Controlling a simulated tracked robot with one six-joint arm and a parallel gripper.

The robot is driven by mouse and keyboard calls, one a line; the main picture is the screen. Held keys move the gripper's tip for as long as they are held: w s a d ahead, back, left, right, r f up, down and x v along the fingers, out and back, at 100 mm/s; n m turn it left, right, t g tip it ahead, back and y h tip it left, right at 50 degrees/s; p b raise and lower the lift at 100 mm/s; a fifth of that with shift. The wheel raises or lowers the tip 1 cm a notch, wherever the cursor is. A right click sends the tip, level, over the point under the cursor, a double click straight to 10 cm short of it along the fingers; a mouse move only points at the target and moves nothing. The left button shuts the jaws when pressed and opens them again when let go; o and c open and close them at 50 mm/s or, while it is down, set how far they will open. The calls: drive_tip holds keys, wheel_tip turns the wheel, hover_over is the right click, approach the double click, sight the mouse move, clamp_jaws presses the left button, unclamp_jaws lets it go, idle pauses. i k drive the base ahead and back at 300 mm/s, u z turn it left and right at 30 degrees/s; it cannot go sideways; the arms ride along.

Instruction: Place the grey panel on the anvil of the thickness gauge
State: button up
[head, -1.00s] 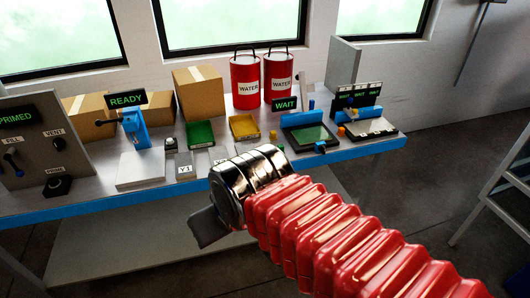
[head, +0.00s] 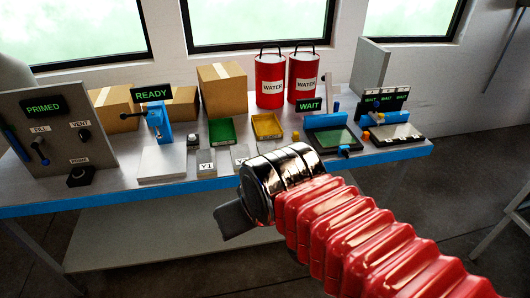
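A blue stand with a READY display (head: 153,93) is on the left half of the bench, behind a pale flat block (head: 162,164); it looks like the thickness gauge, and its anvil is too small to make out. A small grey plate (head: 206,157) labelled Y1 lies right of the block. Another grey plate (head: 240,153) lies beside it, partly hidden by my arm. I cannot tell which is the grey panel. My gripper (head: 236,220) hangs in front of the bench's front edge; only a dark part shows, and its opening is hidden.
A green tray (head: 222,132) and a yellow tray (head: 267,126) stand mid-bench, before two red WATER cans (head: 270,82). A panel marked PRIMED (head: 55,139) stands at left. A station with a WAIT display (head: 310,105) is at right. A lower shelf (head: 150,236) runs beneath.

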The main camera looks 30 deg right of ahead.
sight(164, 158)
drive_tip(key=i, duration=0.95)
drive_tip(key=z, duration=0.05)
